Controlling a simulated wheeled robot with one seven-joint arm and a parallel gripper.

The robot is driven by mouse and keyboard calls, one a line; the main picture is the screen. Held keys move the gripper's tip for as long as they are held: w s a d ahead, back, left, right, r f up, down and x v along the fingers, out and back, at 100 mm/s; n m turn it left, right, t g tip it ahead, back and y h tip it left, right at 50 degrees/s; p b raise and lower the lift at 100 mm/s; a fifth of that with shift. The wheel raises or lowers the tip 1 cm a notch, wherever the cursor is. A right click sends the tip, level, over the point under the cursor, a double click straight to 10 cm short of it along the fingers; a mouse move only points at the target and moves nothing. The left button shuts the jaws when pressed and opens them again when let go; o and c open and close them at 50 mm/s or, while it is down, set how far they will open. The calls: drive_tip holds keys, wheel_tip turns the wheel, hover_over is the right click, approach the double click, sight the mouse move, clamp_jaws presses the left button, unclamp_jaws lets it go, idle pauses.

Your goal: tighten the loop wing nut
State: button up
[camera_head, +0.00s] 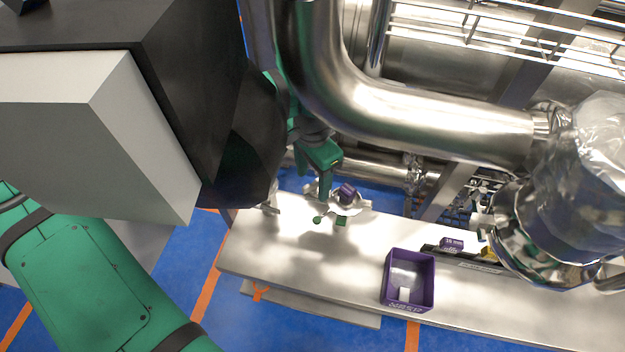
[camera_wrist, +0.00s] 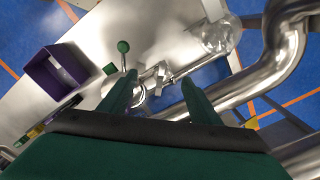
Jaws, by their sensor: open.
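My gripper (camera_head: 320,188) is open over the pale bench, with its green fingers pointing down at a small metal fixture (camera_head: 352,207). In the wrist view my gripper (camera_wrist: 158,77) has its two fingers well apart. A small bright metal piece (camera_wrist: 159,73) shows between the fingertips, and a curved silver part is partly behind the left finger. I cannot tell which of these is the loop wing nut, or whether the fingers touch anything. A green ball knob (camera_wrist: 123,46) on a thin stem stands beside the fixture; it also shows in the head view (camera_head: 317,219).
A purple open bin (camera_head: 386,282) with a small pale block inside stands on the bench, right of the fixture. A purple block (camera_head: 347,192) is at the fixture. A large steel pipe (camera_head: 430,118) runs close behind my gripper. The bench between fixture and bin is clear.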

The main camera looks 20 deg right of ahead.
sight(313, 182)
drive_tip(key=shift+r, duration=3.05)
wheel_tip(313, 182, up, 11)
drive_tip(key=shift+f, duration=0.15)
